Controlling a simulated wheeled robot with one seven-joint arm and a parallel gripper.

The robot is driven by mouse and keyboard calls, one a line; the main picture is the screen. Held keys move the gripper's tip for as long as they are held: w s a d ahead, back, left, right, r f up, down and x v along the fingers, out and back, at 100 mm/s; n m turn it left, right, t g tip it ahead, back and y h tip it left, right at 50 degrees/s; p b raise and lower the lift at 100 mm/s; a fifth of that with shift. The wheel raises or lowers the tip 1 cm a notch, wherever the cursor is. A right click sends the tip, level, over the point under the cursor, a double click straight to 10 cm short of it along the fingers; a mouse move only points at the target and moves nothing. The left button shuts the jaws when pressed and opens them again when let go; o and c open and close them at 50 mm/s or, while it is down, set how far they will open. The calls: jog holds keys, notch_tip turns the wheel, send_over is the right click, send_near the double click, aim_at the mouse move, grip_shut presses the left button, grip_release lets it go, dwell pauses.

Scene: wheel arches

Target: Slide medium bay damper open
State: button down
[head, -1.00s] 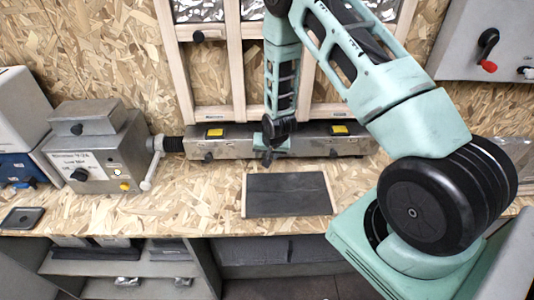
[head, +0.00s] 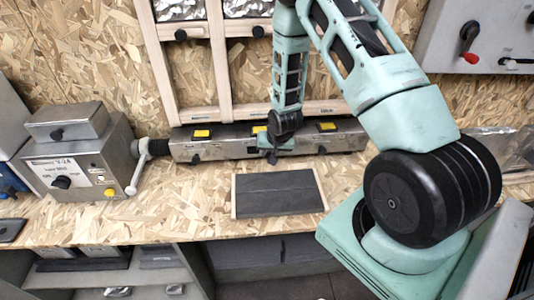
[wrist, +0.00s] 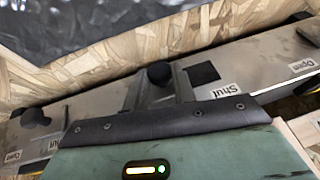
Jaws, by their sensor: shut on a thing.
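A long metal duct (head: 225,151) runs along the back of the bench, with yellow labels and black knobs on its front. My gripper (head: 272,157) is at the middle damper of the duct, just right of the middle yellow label (head: 259,130). In the wrist view, a black knob (wrist: 160,73) sits between the fingers, and my gripper (wrist: 158,88) is shut on it. A "Shut" label (wrist: 220,92) is right of the knob there, beside a dark square opening (wrist: 203,73). In the head view the held knob is largely hidden by my gripper.
Other knobs stand on the duct at left (head: 195,159) and right (head: 322,150). A metal control box (head: 80,165) with a crank handle (head: 139,165) is at left. A dark slate panel (head: 278,194) lies on the bench in front. A wooden frame (head: 219,60) rises behind.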

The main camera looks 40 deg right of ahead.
jog(key=c, duration=1.1)
grip_release()
jog(key=shift+s+d, duration=0.15)
jog(key=shift+d, duration=0.05)
jog(key=shift+r, duration=0.1)
jog(key=b+v, duration=0.2)
jog(key=v, duration=1.5)
jog(key=shift+s+a, duration=0.15)
jog(key=s+a+r+n+g+y, duration=0.1)
jog(key=s+a+r+n, duration=0.15)
jog(key=a, duration=0.65)
jog(key=s+a+r+n+g+y, duration=0.15)
jog(key=a+n, duration=0.25)
jog(key=a, duration=0.5)
jog(key=s+a+r+n, duration=0.1)
jog(key=s+a+n, duration=0.1)
jog(key=s+a, duration=0.2)
jog(key=s+a+r+n+g, duration=0.1)
jog(key=s+a+r+n, duration=0.1)
jog(key=s, duration=0.5)
jog(key=s+a+r+n+g+h, duration=0.1)
jog(key=s+a+r+n, duration=0.1)
jog(key=s+a+n, duration=0.2)
jog(key=shift+s+a+r+n, duration=0.15)
jog(key=shift+s+a+n, duration=0.1)
jog(key=shift+s+a, duration=0.7)
